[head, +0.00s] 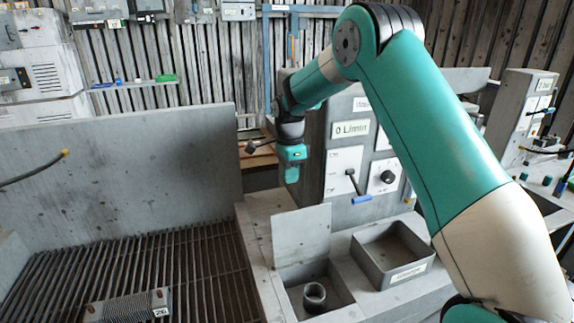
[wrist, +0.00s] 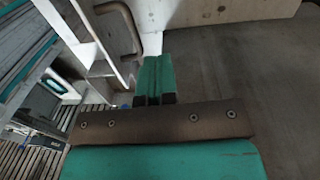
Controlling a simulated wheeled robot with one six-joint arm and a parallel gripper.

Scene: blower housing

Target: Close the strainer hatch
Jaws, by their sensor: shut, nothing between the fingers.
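The hatch lid (head: 301,236) is a flat grey plate standing upright, open, at the back edge of a square opening in the grey bench. In the opening (head: 338,302) sits a dark round strainer-like cup (head: 314,296). My gripper (head: 291,175) hangs above and behind the lid, pointing down and apart from it. In the wrist view its two teal fingers (wrist: 154,78) are together with nothing between them. I cannot tell whether the broad grey surface in the wrist view is the lid.
A square grey tray (head: 372,262) with a small label stands right of the opening. A panel cabinet (head: 340,150) with a blue-tipped lever (head: 355,186) and a knob stands behind. A slatted grate (head: 190,270) and a tall grey plate (head: 120,165) are at left.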

